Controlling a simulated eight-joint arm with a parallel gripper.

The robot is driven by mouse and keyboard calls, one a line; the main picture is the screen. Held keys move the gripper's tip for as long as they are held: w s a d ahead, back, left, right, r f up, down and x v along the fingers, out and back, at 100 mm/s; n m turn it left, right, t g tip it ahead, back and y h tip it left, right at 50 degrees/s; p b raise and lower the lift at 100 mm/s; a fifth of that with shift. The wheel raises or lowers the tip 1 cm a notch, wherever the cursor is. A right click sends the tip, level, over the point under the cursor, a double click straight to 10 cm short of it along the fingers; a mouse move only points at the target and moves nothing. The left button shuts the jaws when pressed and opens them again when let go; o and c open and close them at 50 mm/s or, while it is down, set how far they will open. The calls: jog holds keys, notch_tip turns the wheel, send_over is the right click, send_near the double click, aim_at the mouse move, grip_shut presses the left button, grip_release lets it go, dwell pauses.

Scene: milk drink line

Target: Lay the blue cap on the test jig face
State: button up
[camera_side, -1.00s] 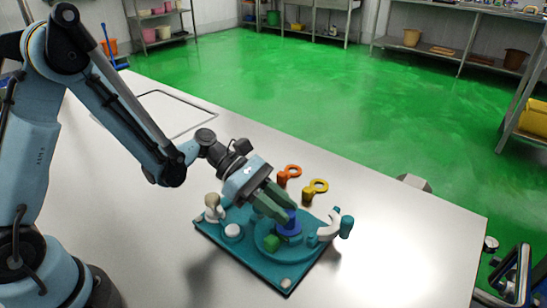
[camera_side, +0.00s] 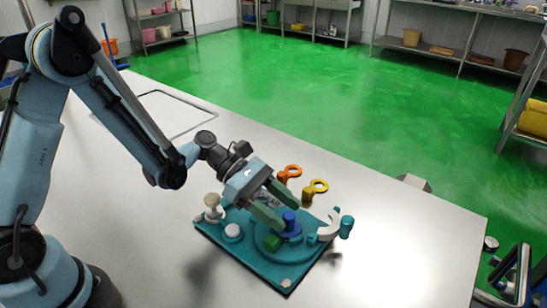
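The blue cap (camera_side: 290,225) stands on the round face of the teal test jig (camera_side: 234,254), a flat board on the table. It has a wide lower part and a narrower knob on top. The fingers look clear of the cap, but exact contact cannot be told from this view.
On the jig are a white round knob (camera_side: 233,230), a beige upright piece (camera_side: 213,207), a white curved piece (camera_side: 329,228) and a teal cylinder (camera_side: 346,226). Orange (camera_side: 289,173) and yellow (camera_side: 315,188) ring-ended pieces lie behind it.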

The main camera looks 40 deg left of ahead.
jog(key=v, duration=1.2)
jog(key=s+a+r+m+t+y, duration=0.1)
jog(key=s+a+m+t+y, duration=0.1)
jog(key=m+y, duration=0.4)
jog(key=s+a+r+m+t+y, duration=0.2)
jog(key=m+y, duration=0.4)
jog(key=m, duration=0.7)
jog(key=shift+s+a+m+t+y, duration=0.3)
jog(key=shift+s+a+t, duration=0.35)
jog(key=shift+s, duration=0.55)
jog(key=shift+r, duration=0.15)
jog(key=shift+c, duration=0.3)
